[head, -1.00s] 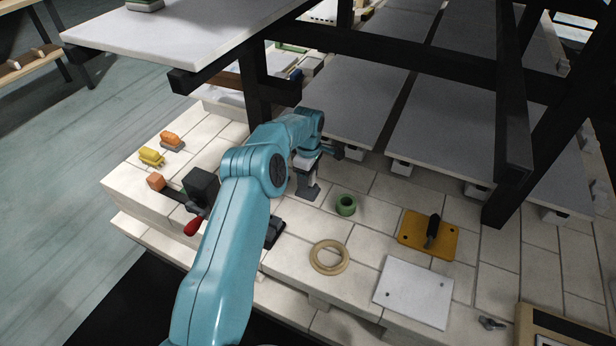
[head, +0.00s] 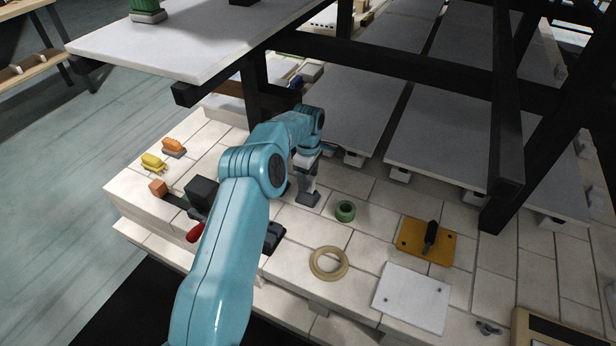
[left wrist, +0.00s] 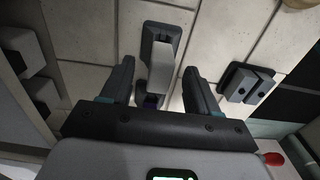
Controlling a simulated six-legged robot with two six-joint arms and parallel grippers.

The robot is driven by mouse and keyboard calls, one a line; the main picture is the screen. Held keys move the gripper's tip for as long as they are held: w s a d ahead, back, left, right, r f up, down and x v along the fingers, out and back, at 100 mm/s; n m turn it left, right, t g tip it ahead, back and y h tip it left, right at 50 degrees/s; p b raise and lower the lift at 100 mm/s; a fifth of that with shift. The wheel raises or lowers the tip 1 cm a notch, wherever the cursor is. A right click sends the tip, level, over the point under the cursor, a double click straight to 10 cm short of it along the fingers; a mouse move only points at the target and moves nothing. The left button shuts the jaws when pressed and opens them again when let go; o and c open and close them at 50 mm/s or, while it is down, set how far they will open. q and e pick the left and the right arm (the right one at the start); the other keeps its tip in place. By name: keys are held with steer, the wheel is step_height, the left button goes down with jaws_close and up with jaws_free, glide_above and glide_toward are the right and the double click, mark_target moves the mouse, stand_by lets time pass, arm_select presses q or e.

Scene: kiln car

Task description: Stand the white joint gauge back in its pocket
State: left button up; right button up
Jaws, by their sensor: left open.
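The white joint gauge (left wrist: 162,72) is a pale slab standing up out of a small dark grey pocket block (left wrist: 160,33) in the left wrist view. In the head view, the gauge (head: 309,181) shows as a pale strip above the grey pocket block (head: 308,199) on the brick deck. My left gripper (left wrist: 158,68) is open, with one finger on each side of the gauge and a gap to both. In the head view my left gripper (head: 307,167) is over the block. The gauge's lower end is hidden in the block. My right gripper is out of view.
A dark block with two holes (left wrist: 245,83) is beside the pocket. A green ring (head: 345,211), wooden ring (head: 329,263), yellow plate (head: 427,241) and white plate (head: 412,298) lie to the right. A black post (head: 258,92) and grey shelves (head: 350,110) stand behind.

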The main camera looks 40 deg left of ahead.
arm_select(q)
steer(key=shift+r+p, duration=1.3)
steer(key=shift+r, duration=0.95)
step_height(320, 180, up, 16)
steer(key=p, duration=0.3)
steer(key=shift+r, duration=0.15)
